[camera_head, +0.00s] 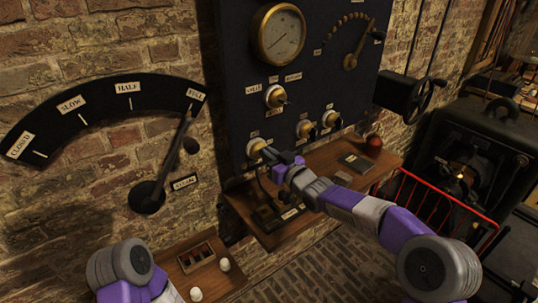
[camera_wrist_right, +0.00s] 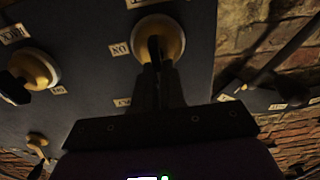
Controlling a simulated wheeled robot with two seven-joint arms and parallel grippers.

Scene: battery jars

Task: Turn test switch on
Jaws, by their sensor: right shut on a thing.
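A dark panel (camera_head: 235,80) on the brick wall carries several brass rotary switches with small labels. My right gripper (camera_head: 272,156) reaches the lower-left brass switch (camera_head: 256,146), just above the wooden shelf. In the right wrist view the fingers (camera_wrist_right: 161,78) are shut on the dark lever of this switch (camera_wrist_right: 174,32), in front of its round brass base. That view is turned over; an ON label (camera_wrist_right: 121,48) shows beside the base, and another label is partly hidden by the fingers. I cannot read which label names this switch. My left gripper is out of view.
Other switches (camera_head: 275,96) (camera_head: 304,129) sit close by on the panel. A gauge (camera_head: 282,33) is above. The wooden shelf (camera_head: 325,160) holds a dark device (camera_head: 275,215) and a red object (camera_head: 374,141). A big lever dial (camera_head: 90,95) is left; a red rack (camera_head: 430,205) is right.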

